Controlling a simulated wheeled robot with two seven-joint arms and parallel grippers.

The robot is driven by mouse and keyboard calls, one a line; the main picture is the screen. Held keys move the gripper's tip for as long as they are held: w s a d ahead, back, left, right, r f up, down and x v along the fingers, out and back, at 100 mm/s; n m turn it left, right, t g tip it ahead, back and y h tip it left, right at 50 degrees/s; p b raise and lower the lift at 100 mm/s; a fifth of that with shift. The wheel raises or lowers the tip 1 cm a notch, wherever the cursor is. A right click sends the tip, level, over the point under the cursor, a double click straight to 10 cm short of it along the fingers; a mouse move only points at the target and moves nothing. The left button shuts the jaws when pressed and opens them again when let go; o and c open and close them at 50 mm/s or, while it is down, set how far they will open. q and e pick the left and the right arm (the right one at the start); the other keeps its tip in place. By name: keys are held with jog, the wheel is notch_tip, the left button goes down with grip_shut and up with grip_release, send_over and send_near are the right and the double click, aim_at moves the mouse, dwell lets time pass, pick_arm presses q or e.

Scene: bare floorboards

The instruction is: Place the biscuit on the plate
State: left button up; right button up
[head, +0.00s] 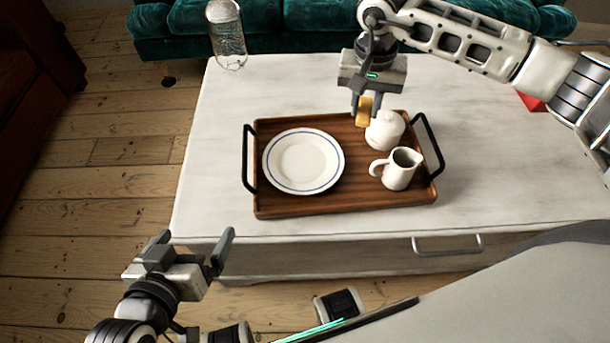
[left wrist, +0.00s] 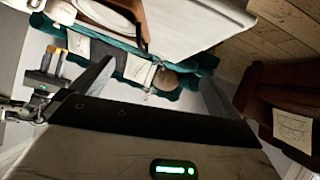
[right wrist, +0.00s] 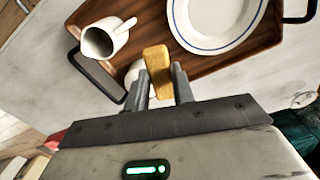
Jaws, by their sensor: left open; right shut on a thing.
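The biscuit (head: 363,111) is a golden block held between the fingers of my right gripper (head: 361,107), above the far edge of the tray. It also shows in the right wrist view (right wrist: 158,66), gripped upright between the two fingertips. The plate (head: 303,160) is white with a blue ring and lies empty on the left half of the wooden tray (head: 340,205). The plate is to the left of and nearer than the right gripper in the head view. My left gripper (head: 196,243) is open and empty, in front of the table's near left corner.
A white lidded pot (head: 385,130) and a white jug (head: 397,169) stand on the tray's right side, close to the right gripper. The tray has black side handles. A clear glass bottle (head: 227,40) is at the table's far left edge.

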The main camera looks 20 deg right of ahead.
aim_at(366, 100)
jog(key=w+b, duration=0.1)
jog(key=w+d+f+m+b, duration=0.1)
jog(key=shift+w+d+f+m, duration=0.15)
jog(key=shift+w+d+m, duration=0.15)
jog(key=a+f+b, duration=0.1)
jog(key=a+f, duration=0.1)
jog(key=a, duration=0.2)
jog(key=a+f+b, duration=0.1)
jog(key=a+f, duration=0.2)
jog(key=a, duration=0.1)
jog(key=a+f+b, duration=0.1)
jog(key=a+f, duration=0.2)
jog(key=a, duration=0.1)
jog(key=shift+s+a+f, duration=0.2)
jog(key=shift+a, duration=0.15)
jog(key=shift+a+f, duration=0.3)
jog(key=shift+f, duration=0.05)
jog(key=f, duration=0.1)
jog(key=f+b, duration=0.1)
jog(key=f, duration=0.1)
jog(key=shift+a+f, duration=0.25)
jog(key=shift+f, duration=0.1)
jog(key=o, duration=1)
jog(key=shift+c, duration=0.2)
pick_arm(q)
jog(key=shift+w+d+f+t+h, duration=0.1)
jog(key=shift+d+f+t+h, duration=0.05)
jog(key=shift+d+t+h, duration=0.85)
